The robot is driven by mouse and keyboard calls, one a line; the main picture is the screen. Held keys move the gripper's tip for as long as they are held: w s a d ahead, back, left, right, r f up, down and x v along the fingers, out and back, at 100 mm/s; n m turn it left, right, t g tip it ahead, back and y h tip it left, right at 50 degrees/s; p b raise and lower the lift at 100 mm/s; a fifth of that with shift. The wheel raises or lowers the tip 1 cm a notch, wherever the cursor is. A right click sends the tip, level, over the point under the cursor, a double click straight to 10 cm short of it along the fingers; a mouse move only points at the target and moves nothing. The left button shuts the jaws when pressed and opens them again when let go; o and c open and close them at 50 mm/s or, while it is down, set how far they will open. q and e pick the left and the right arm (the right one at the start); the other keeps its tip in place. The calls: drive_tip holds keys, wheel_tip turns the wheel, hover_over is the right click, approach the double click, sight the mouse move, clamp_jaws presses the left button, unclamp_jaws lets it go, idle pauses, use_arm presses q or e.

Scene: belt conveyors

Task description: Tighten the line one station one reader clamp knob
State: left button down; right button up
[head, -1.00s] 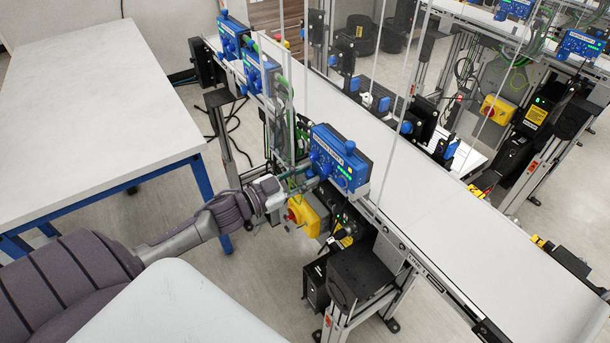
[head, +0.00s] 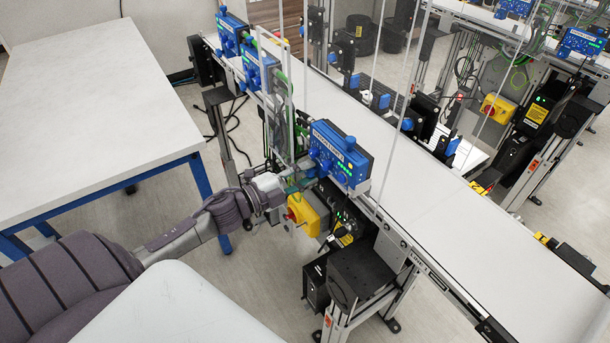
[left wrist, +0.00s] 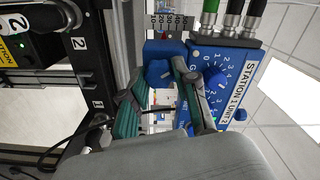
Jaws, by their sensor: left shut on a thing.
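My left gripper (head: 304,175) reaches the near side of the blue station unit (head: 341,156), which stands at the near edge of the conveyor. In the left wrist view its two green-padded fingers (left wrist: 157,78) stand on both sides of a blue knob (left wrist: 158,72) and are shut on it. This knob sits on a blue block below a scale. Beside it the unit's face reads "STATION 1 UNIT" and carries a numbered dial with another blue knob (left wrist: 216,79). The fingers partly cover the lower part of the unit. My right gripper is not in view.
A yellow box with a red rotary switch (head: 305,213) hangs just below my left gripper. Clear upright panels stand along the conveyor belt (head: 428,196). More blue units (head: 232,34) stand farther up the line. A white table (head: 90,110) is at the left.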

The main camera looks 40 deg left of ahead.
use_arm(q)
drive_tip(key=m+b, duration=0.1)
drive_tip(key=m, duration=0.3)
drive_tip(key=shift+f, duration=0.15)
drive_tip(key=shift+m+b, duration=0.65)
drive_tip(key=shift+m, duration=0.65)
drive_tip(key=c, duration=0.9)
unclamp_jaws()
drive_tip(key=shift+o, duration=0.2)
drive_tip(key=shift+s, duration=0.1)
